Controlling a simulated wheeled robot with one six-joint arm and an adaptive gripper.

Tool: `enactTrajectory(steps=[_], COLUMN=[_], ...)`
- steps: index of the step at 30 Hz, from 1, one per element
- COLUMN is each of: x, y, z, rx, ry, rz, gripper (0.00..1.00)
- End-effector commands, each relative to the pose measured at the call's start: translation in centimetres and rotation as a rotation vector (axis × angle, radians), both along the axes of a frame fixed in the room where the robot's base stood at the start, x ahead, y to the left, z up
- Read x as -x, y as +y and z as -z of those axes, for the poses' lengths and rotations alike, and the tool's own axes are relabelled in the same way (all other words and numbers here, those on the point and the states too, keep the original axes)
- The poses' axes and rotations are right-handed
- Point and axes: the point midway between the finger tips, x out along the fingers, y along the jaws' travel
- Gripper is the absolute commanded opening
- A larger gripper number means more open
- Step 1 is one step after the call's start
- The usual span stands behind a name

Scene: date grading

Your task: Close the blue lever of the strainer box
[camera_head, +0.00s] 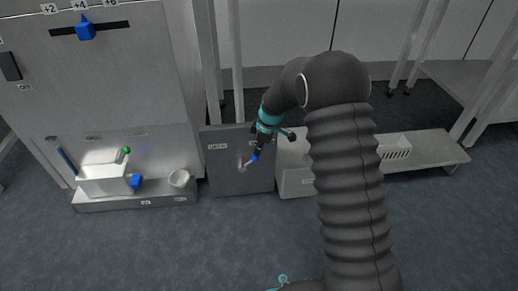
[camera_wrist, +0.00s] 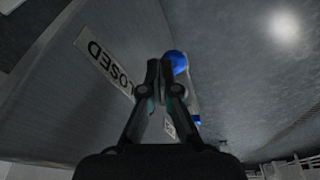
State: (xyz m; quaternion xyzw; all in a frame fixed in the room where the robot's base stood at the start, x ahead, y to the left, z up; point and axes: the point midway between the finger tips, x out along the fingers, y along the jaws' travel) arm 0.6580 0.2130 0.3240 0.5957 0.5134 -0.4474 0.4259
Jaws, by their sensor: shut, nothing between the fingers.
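A dark grey panel (camera_head: 225,176), which I take to be the strainer box front, stands upright in the middle of the head view. Its lever has a pale metal arm (camera_head: 243,165) and a blue knob (camera_head: 255,157), slanting up and to the right. My gripper (camera_head: 258,151) is at the knob. In the wrist view my gripper (camera_wrist: 160,68) is shut and empty, with the blue knob (camera_wrist: 179,62) right beside the right fingertip. Whether they touch I cannot tell. A "CLOSED" label (camera_wrist: 104,66) shows upside down left of the fingers.
At left, a low shelf (camera_head: 165,200) bears a white box (camera_head: 100,182), a green-knobbed lever (camera_head: 126,150), a blue piece (camera_head: 136,182) and a white bowl (camera_head: 179,178). A blue slider (camera_head: 86,29) is above. A low bench (camera_head: 435,150) stands right. The floor in front is clear.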

Motion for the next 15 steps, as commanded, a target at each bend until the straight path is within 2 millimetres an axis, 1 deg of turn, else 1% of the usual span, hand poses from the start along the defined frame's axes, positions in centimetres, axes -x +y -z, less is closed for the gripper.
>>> enactTrajectory(steps=[1,8,11,15], x=[0.8,0.7,0.6,0.4], y=[-0.3,-0.6,-1.5,-3.6], z=[1.3,1.3,1.1,0.4], rx=[0.009,0.009,0.009,0.006], ry=[0.026,0.025,0.024,0.017], rz=[-0.003,-0.003,-0.003,-0.004], gripper=[0.00,0.00,0.00,0.00])
